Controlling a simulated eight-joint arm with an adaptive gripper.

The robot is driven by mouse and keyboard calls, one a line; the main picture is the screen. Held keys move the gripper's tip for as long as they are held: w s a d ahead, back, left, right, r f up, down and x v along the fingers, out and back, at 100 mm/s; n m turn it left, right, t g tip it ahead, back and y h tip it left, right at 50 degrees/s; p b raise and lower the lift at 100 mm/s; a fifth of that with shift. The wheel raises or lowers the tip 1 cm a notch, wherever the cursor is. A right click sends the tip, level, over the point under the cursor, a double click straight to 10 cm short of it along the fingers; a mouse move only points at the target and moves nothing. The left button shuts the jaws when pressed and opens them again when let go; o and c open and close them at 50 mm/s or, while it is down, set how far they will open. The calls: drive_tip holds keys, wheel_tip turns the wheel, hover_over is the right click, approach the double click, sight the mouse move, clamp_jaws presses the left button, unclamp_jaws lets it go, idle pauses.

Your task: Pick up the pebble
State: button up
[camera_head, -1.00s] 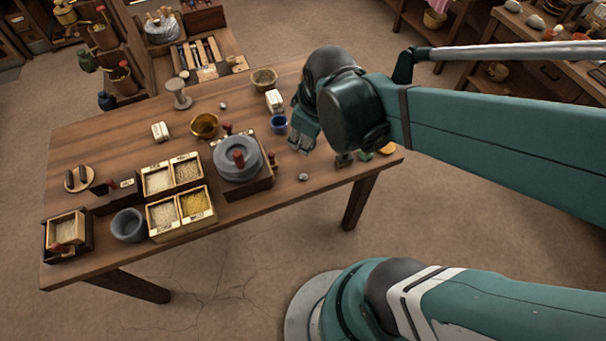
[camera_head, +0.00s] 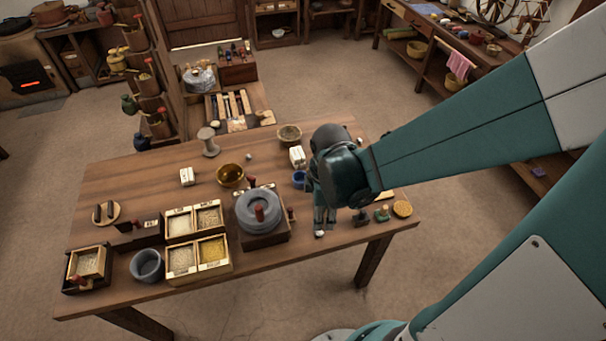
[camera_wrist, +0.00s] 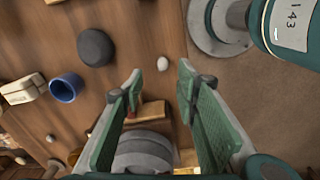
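A small pale pebble (camera_head: 319,233) lies on the wooden table near its front edge, just below my gripper's fingers in the head view. In the wrist view the pebble (camera_wrist: 162,63) shows on bare wood just beyond the gap between the fingertips. My gripper (camera_head: 324,217) points down over the table, right of the grey quern (camera_head: 259,212). In the wrist view my gripper (camera_wrist: 160,80) is open, its two green-padded fingers apart with nothing between the tips. A second small pale stone (camera_head: 249,156) lies farther back.
A blue cup (camera_wrist: 66,88) and a dark rounded object (camera_wrist: 95,47) stand to the left of the pebble in the wrist view. A dark weight (camera_head: 362,217) and a yellow disc (camera_head: 402,208) are to the right. Grain boxes (camera_head: 196,239) stand left of the quern.

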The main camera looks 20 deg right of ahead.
sight(321, 232)
drive_tip(key=shift+s+f+n, duration=0.15)
drive_tip(key=shift+f+n, duration=0.2)
drive_tip(key=shift+n, duration=0.05)
drive_tip(key=shift+f, duration=0.1)
drive_tip(key=shift+f+b, duration=0.35)
drive_tip(key=shift+f, duration=0.85)
drive_tip(key=shift+f+b, duration=1.15)
drive_tip(key=shift+f, duration=1.45)
drive_tip(key=c, duration=0.8)
